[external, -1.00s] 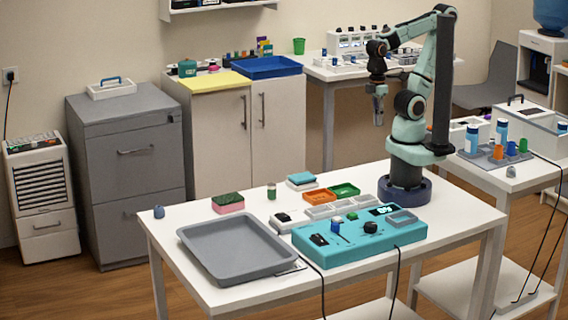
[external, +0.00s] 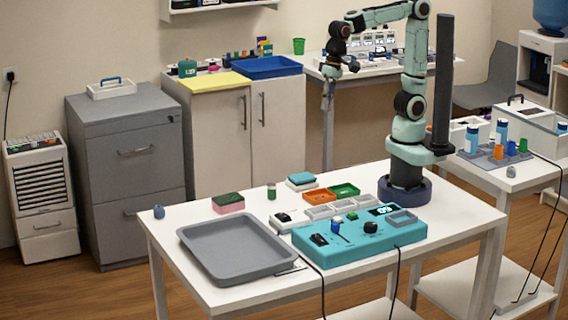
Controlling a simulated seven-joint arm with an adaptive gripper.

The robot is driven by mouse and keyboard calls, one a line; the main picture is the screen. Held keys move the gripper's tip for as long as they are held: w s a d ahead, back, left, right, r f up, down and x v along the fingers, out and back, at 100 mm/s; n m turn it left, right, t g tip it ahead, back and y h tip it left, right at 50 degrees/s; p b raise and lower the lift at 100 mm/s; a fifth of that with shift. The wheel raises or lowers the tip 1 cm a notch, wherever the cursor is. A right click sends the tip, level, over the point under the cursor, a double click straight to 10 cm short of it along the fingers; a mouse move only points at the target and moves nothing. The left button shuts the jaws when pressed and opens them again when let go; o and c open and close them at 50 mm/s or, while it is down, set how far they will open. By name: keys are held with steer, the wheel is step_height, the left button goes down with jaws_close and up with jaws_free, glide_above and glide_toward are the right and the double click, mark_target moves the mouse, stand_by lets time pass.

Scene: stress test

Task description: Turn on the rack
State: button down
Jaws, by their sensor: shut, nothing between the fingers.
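I cannot tell for certain which thing is the rack. A teal control box (external: 360,237) lies on the white table, with a dark switch (external: 318,240) at its left, a small lever beside blue and green parts (external: 337,226), a black knob (external: 371,228) and a small lit display (external: 381,210). A grey holder (external: 492,158) with bottles and coloured cups stands on the right table. My gripper (external: 327,106) is shut and empty, pointing down, high above and behind the table, well apart from the box. The fingers look small.
A grey tray (external: 237,248) lies left of the box. Behind are white bins (external: 322,211), an orange tray (external: 320,195), a green tray (external: 344,190) and a sponge (external: 228,203). Black cables hang off the table front.

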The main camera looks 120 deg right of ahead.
steer(key=w+d+f+m, duration=0.1)
steer(key=w+f+m, duration=0.3)
steer(key=w, duration=0.6)
steer(key=g, duration=0.3)
glide_above(286, 216)
steer(key=d, duration=0.3)
step_height(286, 216, down, 10)
steer(key=shift+a+r+y, duration=0.2)
steer(key=shift+y, duration=0.2)
steer(key=shift+f, duration=0.1)
steer(key=f, duration=0.4)
steer(key=a+f, duration=0.1)
steer(key=f, duration=0.4)
steer(key=a+f, duration=0.1)
steer(key=f, duration=0.3)
steer(key=shift+f, duration=0.35)
